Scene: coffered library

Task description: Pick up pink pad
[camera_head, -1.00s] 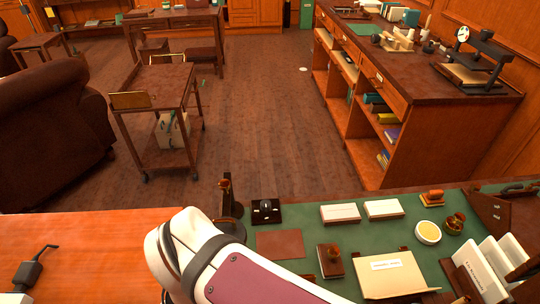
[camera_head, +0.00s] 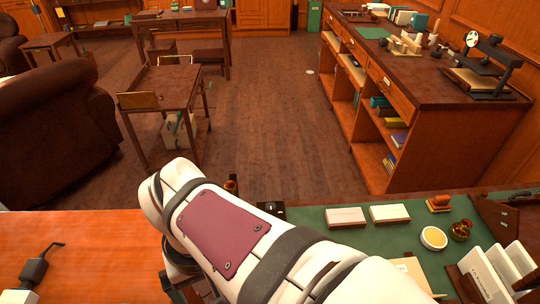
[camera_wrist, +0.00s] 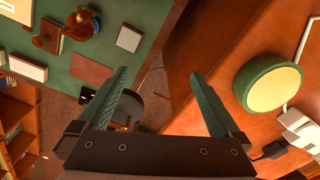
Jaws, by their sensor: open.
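No clearly pink pad shows in the current views. A flat, dull reddish-brown rectangle (camera_wrist: 91,69) lies on the green desk top in the wrist view; I cannot tell whether it is the pad. My arm hides that spot in the head view. My gripper (camera_wrist: 158,76) is open and empty in the wrist view. Its two green-ribbed fingers are wide apart, over the gap between the green top and the orange wooden desk. The rectangle is left of the left finger. I cannot make out the gripper in the head view.
The green desk top (camera_head: 320,214) holds white boxes (camera_head: 346,217), a round yellow-topped tin (camera_head: 433,237) and a letter rack (camera_head: 490,270). A green cylinder (camera_wrist: 245,82) with a cream face is right of my fingers. A black plug (camera_head: 35,270) lies on the orange desk.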

